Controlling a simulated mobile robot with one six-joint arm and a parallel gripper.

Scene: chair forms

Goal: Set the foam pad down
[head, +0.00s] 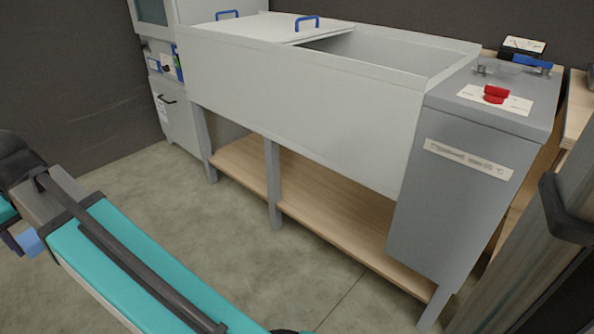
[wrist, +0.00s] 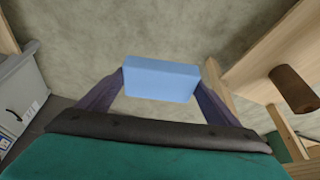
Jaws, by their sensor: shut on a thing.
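The foam pad (wrist: 160,79) is a light blue block held between the two dark purple fingers of my gripper (wrist: 160,84) in the wrist view. The fingers press on its left and right ends. Bare floor shows beyond the pad, and it touches nothing else that I can see. In the head view only a small part of the pad (head: 31,242) shows near the left edge, by one dark finger of my gripper (head: 14,241). The rest of the gripper is cut off or hidden there.
A grey tank (head: 300,95) with a partly covering lid stands on legs above a wooden shelf (head: 330,215). A grey control box (head: 465,190) with a red knob is at its right end. The wrist view shows wooden furniture (wrist: 262,50) right and a grey container (wrist: 22,90) left. Floor between is clear.

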